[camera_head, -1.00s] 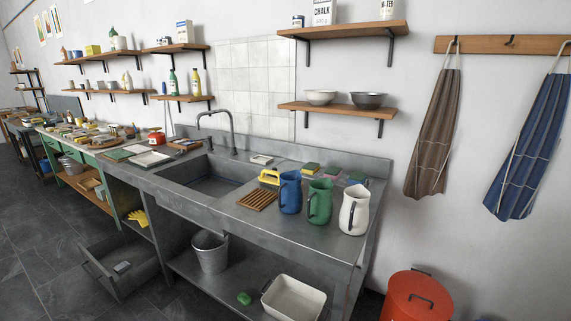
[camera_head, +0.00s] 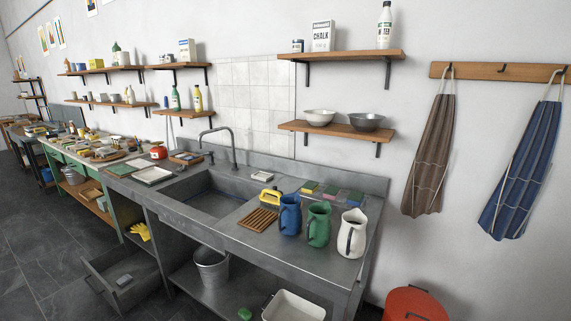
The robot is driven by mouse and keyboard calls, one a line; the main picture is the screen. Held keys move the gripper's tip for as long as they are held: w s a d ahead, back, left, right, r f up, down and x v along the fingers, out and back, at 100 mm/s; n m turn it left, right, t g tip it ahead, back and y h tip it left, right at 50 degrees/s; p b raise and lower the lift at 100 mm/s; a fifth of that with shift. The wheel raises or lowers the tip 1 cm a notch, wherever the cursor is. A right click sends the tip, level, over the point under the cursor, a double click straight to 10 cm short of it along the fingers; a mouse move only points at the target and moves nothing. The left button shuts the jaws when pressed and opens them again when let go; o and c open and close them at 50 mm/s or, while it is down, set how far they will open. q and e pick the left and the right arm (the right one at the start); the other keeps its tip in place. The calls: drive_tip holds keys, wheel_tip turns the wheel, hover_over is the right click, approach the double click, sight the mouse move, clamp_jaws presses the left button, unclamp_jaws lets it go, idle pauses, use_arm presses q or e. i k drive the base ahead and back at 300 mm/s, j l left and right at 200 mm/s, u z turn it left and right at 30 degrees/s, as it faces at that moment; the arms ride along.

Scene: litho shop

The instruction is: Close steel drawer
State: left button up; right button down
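The steel drawer (camera_head: 133,302) stands pulled out at the lower left, beneath the steel sink counter (camera_head: 185,222). It has a handle on its front face, at the left. A small grey object (camera_head: 124,280) lies inside it. Neither of my grippers shows in the head view.
A metal bucket (camera_head: 212,268) and a white basin (camera_head: 294,306) stand on the lower shelf right of the drawer. Yellow gloves (camera_head: 141,231) hang over an edge above the drawer. A red bin (camera_head: 414,304) stands at the right. The tiled floor (camera_head: 40,265) left of the drawer is clear.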

sight(102, 271)
drive_tip(key=u, duration=1.6)
